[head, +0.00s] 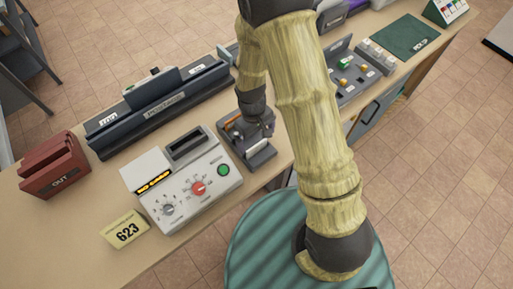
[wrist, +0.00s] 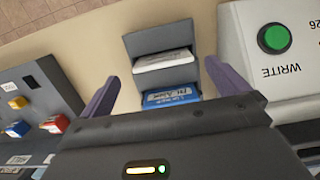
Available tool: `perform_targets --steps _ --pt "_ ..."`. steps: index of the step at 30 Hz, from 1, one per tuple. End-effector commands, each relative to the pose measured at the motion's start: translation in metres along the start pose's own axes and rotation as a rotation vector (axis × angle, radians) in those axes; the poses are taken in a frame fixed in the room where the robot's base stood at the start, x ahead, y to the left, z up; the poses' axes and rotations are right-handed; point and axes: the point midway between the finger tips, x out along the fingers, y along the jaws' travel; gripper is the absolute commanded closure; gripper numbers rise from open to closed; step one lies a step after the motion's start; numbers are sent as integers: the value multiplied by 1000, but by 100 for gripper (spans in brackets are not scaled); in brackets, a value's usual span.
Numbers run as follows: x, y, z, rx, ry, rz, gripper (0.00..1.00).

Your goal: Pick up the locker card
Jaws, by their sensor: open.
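In the wrist view a grey stepped holder (wrist: 160,42) carries a white card (wrist: 164,61) and, nearer my gripper, a blue card (wrist: 171,96) with small writing I cannot read surely. I cannot tell which one is the locker card. My gripper (wrist: 161,72) is open, with its two purple fingers spread on either side of the holder and nothing seen between them that it grips. In the head view my gripper (head: 258,124) is over the dark holder (head: 262,158), and my arm and hand hide part of it.
A grey machine (head: 182,178) with dials and a green button stands just left of the holder in the head view. A postage unit (head: 160,105) is behind it, a red OUT tray (head: 55,165) at far left. A switch panel (head: 350,72) and green mat (head: 405,36) are to the right.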

Motion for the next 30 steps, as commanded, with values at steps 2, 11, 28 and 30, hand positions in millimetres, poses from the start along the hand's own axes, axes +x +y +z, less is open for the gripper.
perform_targets --steps 2,11,28,30 --pt "5 -1 0 0 -3 0 0" --pt "39 -3 -1 0 -4 -1 0" --pt "47 -3 -2 0 0 0 0" --pt "47 -3 -2 0 0 0 0"
